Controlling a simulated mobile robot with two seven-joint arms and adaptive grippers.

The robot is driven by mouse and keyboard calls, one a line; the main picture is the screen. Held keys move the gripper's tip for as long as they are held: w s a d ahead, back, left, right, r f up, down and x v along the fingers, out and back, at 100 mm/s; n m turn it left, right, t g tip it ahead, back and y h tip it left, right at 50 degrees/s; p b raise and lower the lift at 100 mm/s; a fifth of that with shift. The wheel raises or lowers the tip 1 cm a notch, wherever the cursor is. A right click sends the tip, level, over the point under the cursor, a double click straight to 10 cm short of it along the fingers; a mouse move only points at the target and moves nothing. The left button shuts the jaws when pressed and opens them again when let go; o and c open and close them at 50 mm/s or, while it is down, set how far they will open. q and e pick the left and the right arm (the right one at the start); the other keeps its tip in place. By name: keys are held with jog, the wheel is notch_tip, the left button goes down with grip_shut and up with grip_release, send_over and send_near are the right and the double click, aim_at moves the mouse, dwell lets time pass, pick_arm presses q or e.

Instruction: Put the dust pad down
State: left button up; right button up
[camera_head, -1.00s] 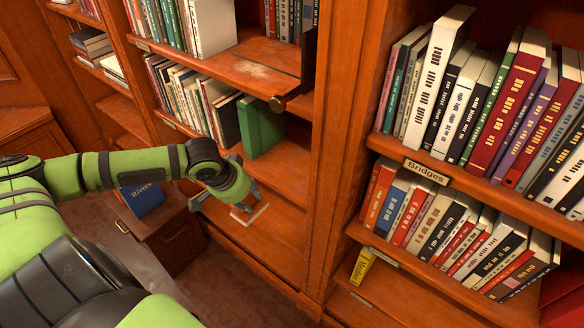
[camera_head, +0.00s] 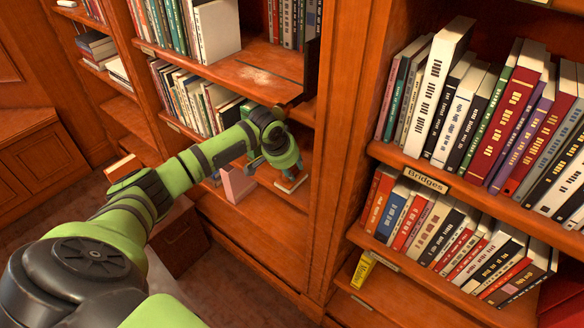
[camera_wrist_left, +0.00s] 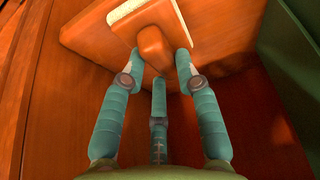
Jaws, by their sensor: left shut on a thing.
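The dust pad shows in the left wrist view as a flat board with a pale edge and a rounded orange-brown handle (camera_wrist_left: 152,45). My left gripper (camera_wrist_left: 160,62) has its teal fingers around that handle. In the head view my left gripper (camera_head: 272,170) reaches into a lower shelf bay of the middle bookcase, and part of the dust pad (camera_head: 291,184) shows just beneath it. The pad is close to the wooden shelf; I cannot tell whether it touches. My right gripper is not in view.
A dusty patch (camera_head: 262,76) lies on the shelf board above. A pinkish block (camera_head: 236,184) stands left of the gripper. A green surface (camera_wrist_left: 296,45) rises at the right in the wrist view. Books fill the right bookcase; a "Bridges" label (camera_head: 426,180) marks one shelf.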

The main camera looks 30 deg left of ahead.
pick_arm(q)
jog(key=shift+w+f+p, duration=0.1)
jog(key=shift+w+p, duration=0.1)
jog(key=shift+p, duration=0.1)
jog(key=shift+s+f, duration=0.15)
jog(key=shift+f, duration=0.1)
jog(key=o, duration=1)
jog(key=shift+f, duration=0.1)
jog(key=shift+r, duration=0.4)
jog(key=s, duration=0.4)
jog(key=s+a+b, duration=0.1)
jog(key=s, duration=0.3)
jog(key=s+b, duration=0.1)
jog(key=s, duration=0.3)
jog(key=shift+s+a+r, duration=0.15)
jog(key=shift+r, duration=0.2)
